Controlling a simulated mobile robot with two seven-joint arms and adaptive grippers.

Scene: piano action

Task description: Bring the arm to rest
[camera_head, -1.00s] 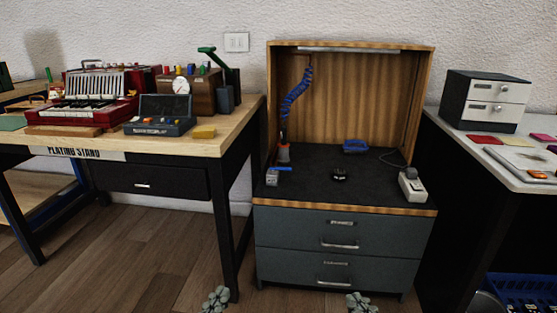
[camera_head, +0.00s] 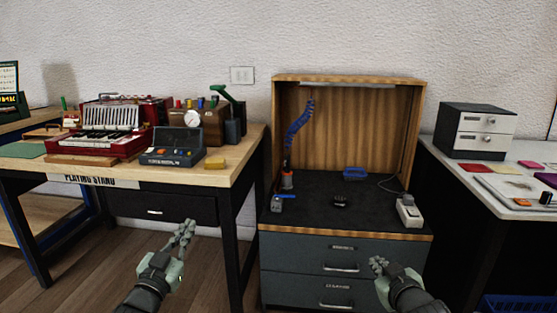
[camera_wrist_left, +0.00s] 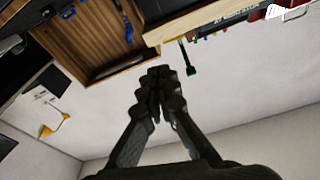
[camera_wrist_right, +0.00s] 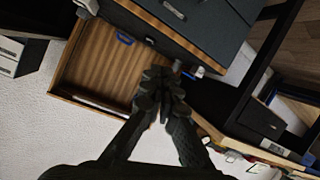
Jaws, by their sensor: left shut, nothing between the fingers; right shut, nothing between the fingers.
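My left gripper (camera_head: 184,234) is raised in front of the playing stand's dark drawer, its fingers together and empty. In the left wrist view its fingers (camera_wrist_left: 160,78) meet, with nothing between them. My right gripper (camera_head: 379,264) is in front of the grey drawers of the wooden booth, apart from them. In the right wrist view its fingers (camera_wrist_right: 160,84) are closed together and empty. Neither gripper touches any furniture that I can make out.
The playing stand (camera_head: 237,158) holds a red accordion (camera_head: 105,140), a dark case (camera_head: 178,148) and a yellow block (camera_head: 215,163). The booth (camera_head: 345,232) holds a blue coiled hose (camera_head: 298,125) and small tools. A white-topped table (camera_head: 455,180) stands at right. Wooden floor shows at left.

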